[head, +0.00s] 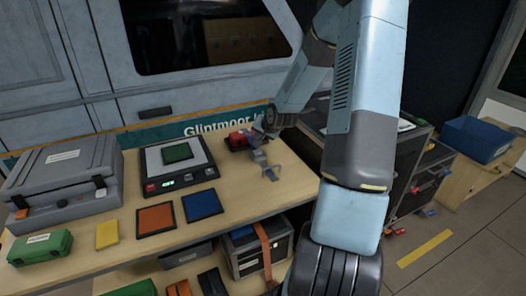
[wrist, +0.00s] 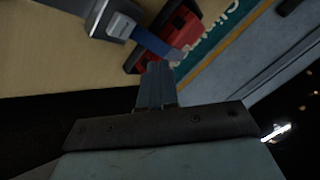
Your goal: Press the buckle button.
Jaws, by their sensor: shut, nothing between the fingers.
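The red buckle (head: 238,139) lies on the wooden table near the van wall, and its red body also shows at the top of the wrist view (wrist: 182,24). A blue-grey strap (wrist: 152,42) runs from it to a grey piece (wrist: 116,20). My gripper (head: 259,131) is shut and empty, close beside the buckle. In the wrist view its fingertips (wrist: 156,66) point at the buckle's near side. I cannot tell whether they touch it. The button itself is not clear in either view.
A scale (head: 205,174) with a green block on its plate stands left of the buckle. Orange (head: 156,219) and blue (head: 202,206) pads lie in front of it. A grey case (head: 62,178) and a green box (head: 40,249) are at far left. The van wall rises behind the table.

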